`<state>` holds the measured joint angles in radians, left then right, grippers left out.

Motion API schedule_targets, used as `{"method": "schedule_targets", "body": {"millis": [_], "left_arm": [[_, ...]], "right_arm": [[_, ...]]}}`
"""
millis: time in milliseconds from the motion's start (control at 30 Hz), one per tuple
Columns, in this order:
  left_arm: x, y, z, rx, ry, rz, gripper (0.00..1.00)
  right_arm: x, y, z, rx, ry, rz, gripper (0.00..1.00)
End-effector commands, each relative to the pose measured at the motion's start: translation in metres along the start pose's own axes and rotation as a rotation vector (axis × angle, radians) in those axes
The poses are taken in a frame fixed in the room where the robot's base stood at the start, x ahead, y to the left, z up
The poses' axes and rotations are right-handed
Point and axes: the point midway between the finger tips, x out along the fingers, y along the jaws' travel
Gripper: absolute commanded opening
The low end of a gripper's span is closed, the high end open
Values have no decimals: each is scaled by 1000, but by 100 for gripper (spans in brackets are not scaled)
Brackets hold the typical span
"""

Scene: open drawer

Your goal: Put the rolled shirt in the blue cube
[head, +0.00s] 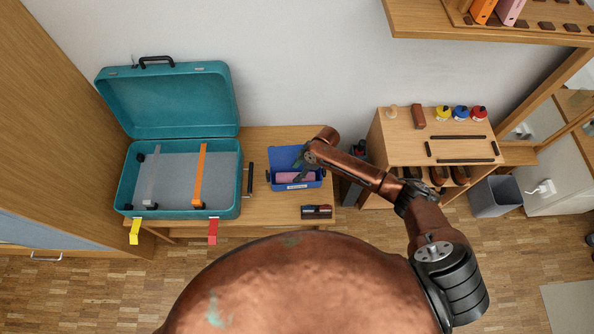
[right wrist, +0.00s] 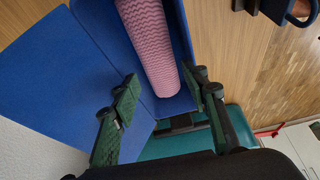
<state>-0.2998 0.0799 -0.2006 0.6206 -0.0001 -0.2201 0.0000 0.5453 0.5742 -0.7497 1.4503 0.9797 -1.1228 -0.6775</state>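The rolled shirt (head: 296,177), a pink ribbed roll, lies inside the blue cube (head: 297,186), an open fabric box on the wooden table. In the right wrist view, the roll (right wrist: 150,45) lies lengthwise in the cube, with its near end close to the fingers; the cube's blue side panel (right wrist: 60,75) shows on the left. My right gripper (head: 301,165) is over the cube. Its two fingers (right wrist: 166,82) are spread apart, with nothing visible held between them. The roll's far end is cut off in the wrist view. My left gripper is not in view.
A wooden shelf unit (head: 450,128) with colored pots stands right. A grey bin (head: 497,197) is on the floor.

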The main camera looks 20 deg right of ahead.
Motion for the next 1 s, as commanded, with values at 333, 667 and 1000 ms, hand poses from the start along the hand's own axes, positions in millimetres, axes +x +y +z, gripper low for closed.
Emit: {"method": "schedule_targets", "body": {"millis": [333, 667, 1000], "left_arm": [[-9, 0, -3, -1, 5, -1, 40], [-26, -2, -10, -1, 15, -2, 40], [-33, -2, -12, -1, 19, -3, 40]], "right_arm": [[-20, 2, -6, -2, 1, 4, 42], [-91, 2, -5, -1, 0, 4, 42], [-130, 0, -5, 0, 1, 0, 42]]}}
